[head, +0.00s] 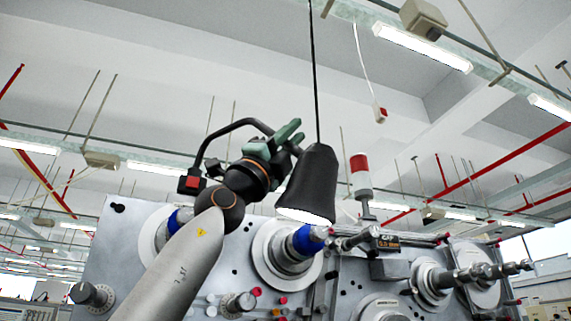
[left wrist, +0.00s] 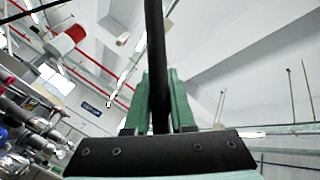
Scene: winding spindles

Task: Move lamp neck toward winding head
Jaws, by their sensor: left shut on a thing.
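A black lamp shade (head: 308,185) with a lit lower rim is in the middle of the head view, tilted slightly. The curved black lamp neck (head: 230,125) arches from the left toward the shade. My left gripper (head: 290,134) has green fingers and is shut on the neck. In the left wrist view the dark neck (left wrist: 154,60) runs between the green fingers (left wrist: 158,100). Below the shade is a winding head with a blue hub (head: 303,240) on the grey machine panel. The shade's rim overlaps it in the picture. My right gripper is out of view.
A red-and-white signal light (head: 361,172) stands right of the shade. Metal spindles (head: 470,274) project at the lower right, near a small display (head: 385,241). A thin black cord (head: 313,60) runs up from the shade. The space above the panel is mostly open.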

